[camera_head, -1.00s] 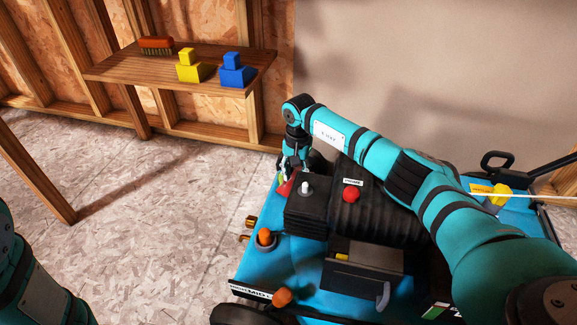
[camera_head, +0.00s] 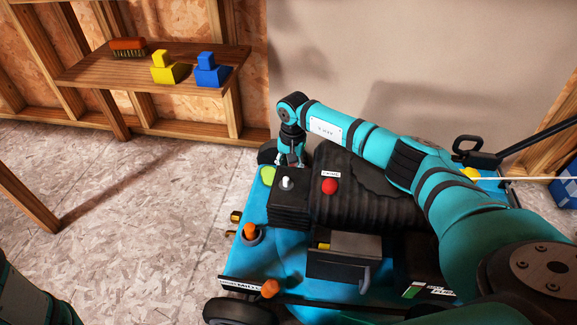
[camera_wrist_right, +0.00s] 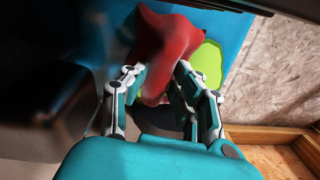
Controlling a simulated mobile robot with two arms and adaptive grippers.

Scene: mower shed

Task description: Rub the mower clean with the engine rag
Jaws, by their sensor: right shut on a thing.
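The mower has a blue deck (camera_head: 285,250) and a black ribbed engine (camera_head: 355,205) with a red cap. A lime-green patch (camera_head: 268,175) shows on the deck's far left corner, and also in the right wrist view (camera_wrist_right: 208,65). My right gripper (camera_head: 290,160) points down behind the engine's left end. In the right wrist view my right gripper (camera_wrist_right: 160,80) is shut on the red engine rag (camera_wrist_right: 168,42), which hangs over the blue deck beside the green patch. The rag is hidden in the head view. My left gripper is out of view.
A wooden shelf (camera_head: 150,72) on the wall holds a brush (camera_head: 128,47), a yellow object (camera_head: 168,70) and a blue object (camera_head: 211,70). The floor (camera_head: 130,220) left of the mower is clear.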

